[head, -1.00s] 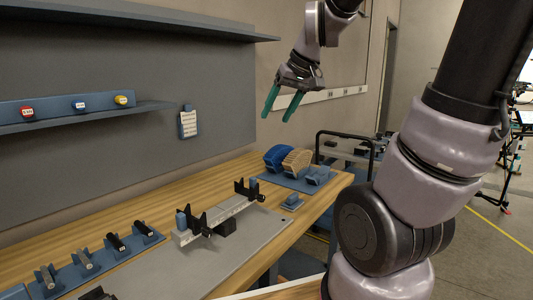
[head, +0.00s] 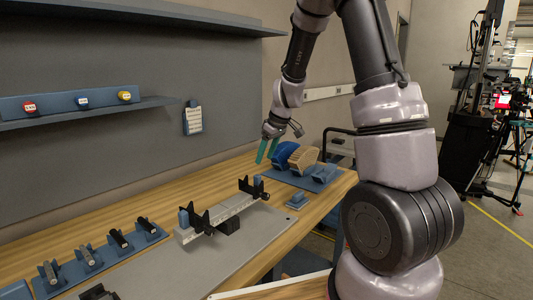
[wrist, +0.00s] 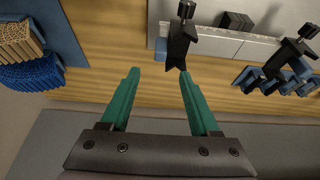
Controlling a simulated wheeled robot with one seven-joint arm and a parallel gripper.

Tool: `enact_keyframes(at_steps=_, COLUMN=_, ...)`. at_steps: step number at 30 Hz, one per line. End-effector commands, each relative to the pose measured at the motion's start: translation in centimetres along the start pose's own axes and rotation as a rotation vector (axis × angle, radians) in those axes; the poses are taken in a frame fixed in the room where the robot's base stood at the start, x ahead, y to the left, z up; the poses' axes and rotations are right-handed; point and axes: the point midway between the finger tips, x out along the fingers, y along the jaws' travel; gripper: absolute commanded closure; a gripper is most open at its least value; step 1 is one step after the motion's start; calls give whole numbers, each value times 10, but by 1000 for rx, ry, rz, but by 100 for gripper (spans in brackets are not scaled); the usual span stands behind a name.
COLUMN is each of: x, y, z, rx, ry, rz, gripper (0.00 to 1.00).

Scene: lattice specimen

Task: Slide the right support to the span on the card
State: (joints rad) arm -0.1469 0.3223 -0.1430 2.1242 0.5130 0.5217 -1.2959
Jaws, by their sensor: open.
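The right support (head: 247,187) is a black upright on the far end of a light grey rail (head: 232,208). The left support (head: 200,222) is a similar black piece near the rail's other end. The wrist view shows the right support (wrist: 180,42) just beyond my fingertips and the left support (wrist: 288,52) further right. My gripper (head: 266,160) has teal fingers, open and empty, above the bench near the right support; it also shows in the wrist view (wrist: 158,74). The card (head: 193,118) hangs on the wall panel; its writing is too small to read.
A blue tray with blue and tan lattice pieces (head: 304,157) stands at the far bench end. A small blue block (head: 297,200) lies beside the grey mat. A rack with dark cylinders (head: 118,239) is at front left. A shelf (head: 80,113) holds coloured labelled knobs.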

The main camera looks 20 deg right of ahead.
Motion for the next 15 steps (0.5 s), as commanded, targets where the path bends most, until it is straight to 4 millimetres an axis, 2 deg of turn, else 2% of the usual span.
enact_keyframes(at_steps=15, x=84, y=0, z=1, rx=4, ry=-2, rz=-2, gripper=38)
